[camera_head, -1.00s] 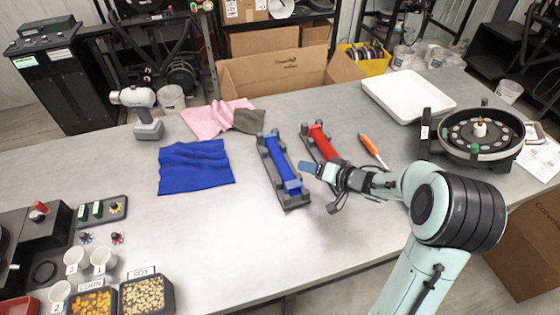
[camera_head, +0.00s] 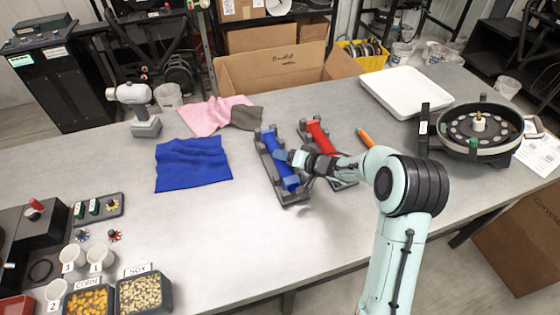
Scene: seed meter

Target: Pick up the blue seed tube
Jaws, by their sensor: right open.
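The blue seed tube (camera_head: 272,147) lies in a dark grey cradle (camera_head: 292,201) near the middle of the table. My right gripper (camera_head: 284,157) is over the tube's middle, its fingers reaching in from the right and hiding part of it. The gripper is open; whether a finger touches the tube I cannot tell. A red seed tube (camera_head: 319,135) lies in a second cradle just to the right, its near end partly hidden by my right arm. My left gripper is not in view.
A blue cloth (camera_head: 193,165) lies left of the cradle, with a pink cloth (camera_head: 208,112) behind it. An orange-handled tool (camera_head: 365,137), a white tray (camera_head: 405,92) and a round seed meter (camera_head: 478,130) are to the right.

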